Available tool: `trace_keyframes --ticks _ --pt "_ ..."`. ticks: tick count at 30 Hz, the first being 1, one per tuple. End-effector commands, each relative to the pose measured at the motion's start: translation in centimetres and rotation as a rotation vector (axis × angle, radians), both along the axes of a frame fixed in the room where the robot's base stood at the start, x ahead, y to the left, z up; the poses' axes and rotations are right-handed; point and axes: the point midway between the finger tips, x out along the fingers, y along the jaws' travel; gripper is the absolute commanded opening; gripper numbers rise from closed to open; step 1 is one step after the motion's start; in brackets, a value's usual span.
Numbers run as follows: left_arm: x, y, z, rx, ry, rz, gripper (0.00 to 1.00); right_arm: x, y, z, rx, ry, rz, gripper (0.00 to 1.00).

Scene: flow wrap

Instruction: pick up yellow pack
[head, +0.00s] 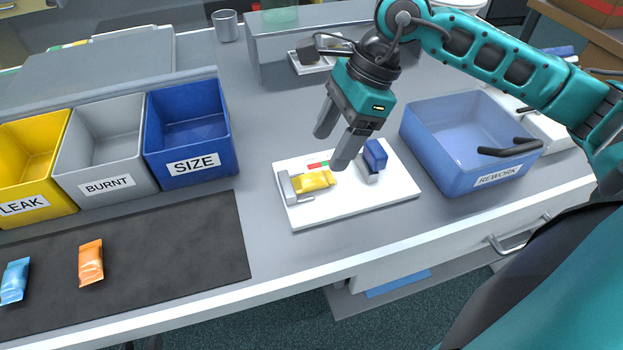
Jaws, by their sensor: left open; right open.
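The yellow pack (312,181) lies on a white plate (345,208) on the worktop, beside a grey metal block at the plate's left side. Its left end is against or very close to that block; I cannot tell which. My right gripper (331,147) comes in from the upper right with its fingers pointing down. It is open and empty, and its fingertips appear above and a little right of the pack, apart from it. My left gripper is not in view.
A blue clamp-like block (375,154) stands on the plate's right side. Right of it is the blue REWORK bin (470,180). At left are LEAK (28,180), BURNT (100,155) and SIZE (190,130) bins, behind a dark mat (170,245) with orange and blue packs.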

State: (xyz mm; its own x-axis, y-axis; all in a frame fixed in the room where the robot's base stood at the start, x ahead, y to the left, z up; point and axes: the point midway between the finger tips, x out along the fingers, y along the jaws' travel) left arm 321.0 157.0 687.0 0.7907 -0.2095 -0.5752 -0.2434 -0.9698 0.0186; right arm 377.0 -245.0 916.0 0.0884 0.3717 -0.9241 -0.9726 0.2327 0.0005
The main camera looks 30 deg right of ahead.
Motion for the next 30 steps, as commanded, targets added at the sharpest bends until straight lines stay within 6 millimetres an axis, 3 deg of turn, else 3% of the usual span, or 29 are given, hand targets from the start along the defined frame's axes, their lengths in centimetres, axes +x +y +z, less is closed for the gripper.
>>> trace_keyframes --ticks 18,26,30 --pt "0.9 -0.4 0.5 -0.008 -0.024 -0.006 0.43 0.5 2.2 -6.6 0.002 0.0 0.0 0.66" --pt "1.0 -0.5 0.7 -0.01 -0.027 -0.007 0.43 0.5 2.3 -6.8 0.001 -0.001 0.0 0.66" --pt "1.0 -0.5 0.7 -0.01 -0.027 -0.007 0.43 0.5 2.2 -6.8 0.001 -0.001 0.0 0.54"
